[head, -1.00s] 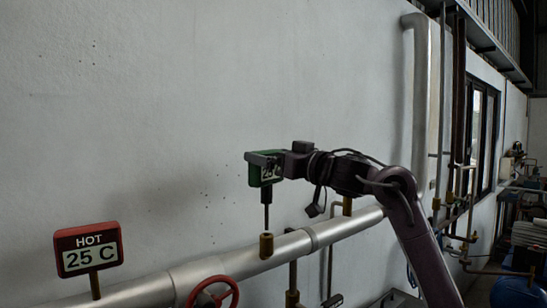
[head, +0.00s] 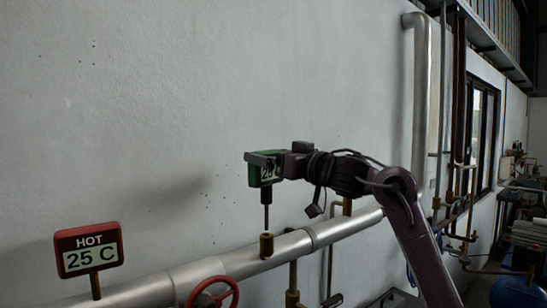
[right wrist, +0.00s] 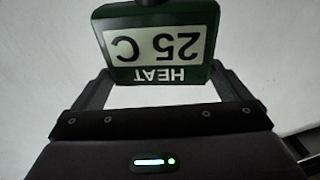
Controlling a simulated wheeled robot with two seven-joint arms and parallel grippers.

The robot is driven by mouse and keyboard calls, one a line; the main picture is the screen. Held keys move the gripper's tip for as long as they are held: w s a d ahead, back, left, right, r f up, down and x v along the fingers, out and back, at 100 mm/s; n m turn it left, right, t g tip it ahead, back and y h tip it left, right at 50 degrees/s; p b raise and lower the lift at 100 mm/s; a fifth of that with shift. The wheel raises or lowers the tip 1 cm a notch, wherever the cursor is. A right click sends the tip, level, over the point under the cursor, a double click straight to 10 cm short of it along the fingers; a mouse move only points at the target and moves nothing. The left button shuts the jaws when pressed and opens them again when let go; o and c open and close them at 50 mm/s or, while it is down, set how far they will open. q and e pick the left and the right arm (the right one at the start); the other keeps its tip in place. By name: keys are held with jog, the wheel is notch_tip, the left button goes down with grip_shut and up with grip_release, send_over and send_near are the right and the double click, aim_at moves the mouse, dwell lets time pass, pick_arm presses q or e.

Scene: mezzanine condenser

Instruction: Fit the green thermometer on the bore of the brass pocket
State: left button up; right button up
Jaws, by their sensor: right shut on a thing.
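The green thermometer (head: 266,181) hangs upright in my right gripper (head: 263,158), its thin dark stem pointing down. In the right wrist view, its dial (right wrist: 158,46) reads HEAT 25 C, upside down, between the fingers of my right gripper (right wrist: 160,74). The brass pocket (head: 266,246) stands up from the silver pipe. The stem's lower end is at the pocket's top mouth in the head view. I cannot tell whether the tip is just above the bore, in front of it or slightly inside. My left gripper is not in view.
A red thermometer marked HOT 25 C (head: 89,249) stands on the silver pipe (head: 240,262) at the left. A red handwheel (head: 213,291) is in front of the pipe. The pale wall (head: 150,130) is close behind.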

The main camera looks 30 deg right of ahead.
dwell(0.4)
jog(key=shift+f+b, duration=2.45)
jog(key=shift+f, duration=0.55)
jog(key=o, duration=0.6)
jog(key=shift+o, duration=0.4)
jog(key=shift+s+f+b, duration=0.15)
jog(key=shift+s+b, duration=0.15)
jog(key=b, duration=0.4)
send_near(272, 183)
jog(key=w, duration=0.2)
jog(key=shift+s+a, duration=0.25)
